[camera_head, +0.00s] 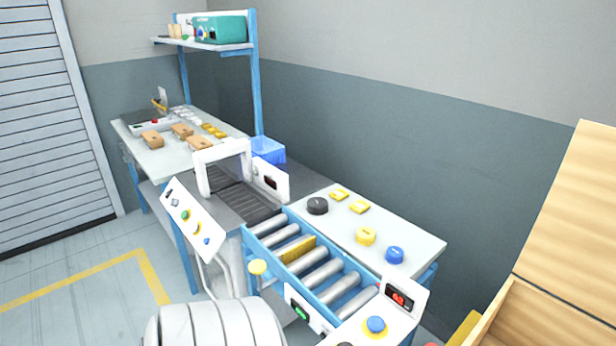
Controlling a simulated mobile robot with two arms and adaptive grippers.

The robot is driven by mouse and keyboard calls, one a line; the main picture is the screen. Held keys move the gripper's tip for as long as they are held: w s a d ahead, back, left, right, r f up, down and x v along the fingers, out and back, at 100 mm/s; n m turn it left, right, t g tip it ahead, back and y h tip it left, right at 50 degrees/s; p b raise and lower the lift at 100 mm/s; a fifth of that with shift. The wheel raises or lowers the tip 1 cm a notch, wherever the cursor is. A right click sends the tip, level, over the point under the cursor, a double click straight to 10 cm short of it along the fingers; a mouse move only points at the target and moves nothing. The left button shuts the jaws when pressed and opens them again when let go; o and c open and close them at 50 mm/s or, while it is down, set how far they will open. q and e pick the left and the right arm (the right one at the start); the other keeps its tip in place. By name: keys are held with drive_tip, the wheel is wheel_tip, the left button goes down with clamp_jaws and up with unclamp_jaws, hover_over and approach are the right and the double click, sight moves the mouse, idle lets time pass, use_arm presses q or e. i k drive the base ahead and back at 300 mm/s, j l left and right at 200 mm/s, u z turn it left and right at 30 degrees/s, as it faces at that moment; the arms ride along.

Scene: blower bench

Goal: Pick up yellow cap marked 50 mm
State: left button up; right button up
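A round yellow cap (365,236) lies on the pale right-hand table (410,232), between a black round cap (317,205) and a blue round cap (395,255). Any marking on it is too small to read, so I cannot tell whether it says 50 mm. Neither of my grippers shows in the head view.
Wooden boxes (535,318) stand at right.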

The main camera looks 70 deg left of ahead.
sight(364, 236)
drive_tip(key=u, duration=1.7)
drive_tip(key=j+z, duration=0.25)
drive_tip(key=z, duration=0.2)
drive_tip(key=j+z, duration=0.25)
drive_tip(key=z, duration=0.15)
drive_tip(key=j+z, duration=0.25)
drive_tip(key=z, duration=0.2)
drive_tip(key=k+l, duration=0.05)
